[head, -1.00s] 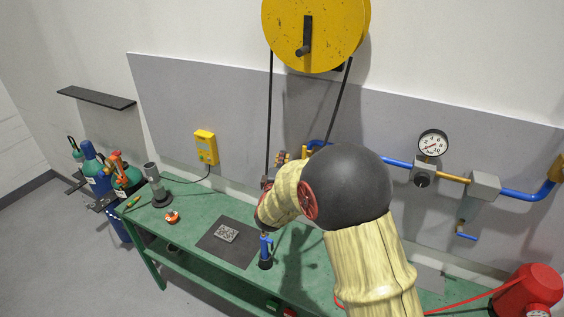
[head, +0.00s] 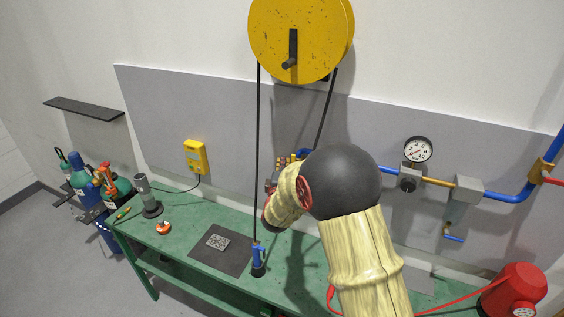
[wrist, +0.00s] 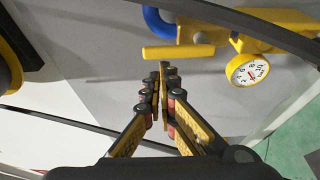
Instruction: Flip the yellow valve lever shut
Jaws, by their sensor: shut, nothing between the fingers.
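The yellow valve lever (wrist: 178,53) shows in the wrist view as a flat bar lying across the picture, below a valve body on a pipe with a blue bend. My gripper (wrist: 164,72) is shut and empty. Its fingertips appear just below the lever in the picture, near its middle; I cannot tell whether they touch it. In the head view my gripper (head: 287,163) is partly hidden by my own arm, close to the wall piping. The lever is not clearly visible there.
A small gauge with a yellow rim (wrist: 248,70) sits right of the lever. In the head view a yellow wheel (head: 301,38) with a belt hangs above my gripper. A green bench (head: 188,243) stands below, with a blue-handled tool (head: 258,258).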

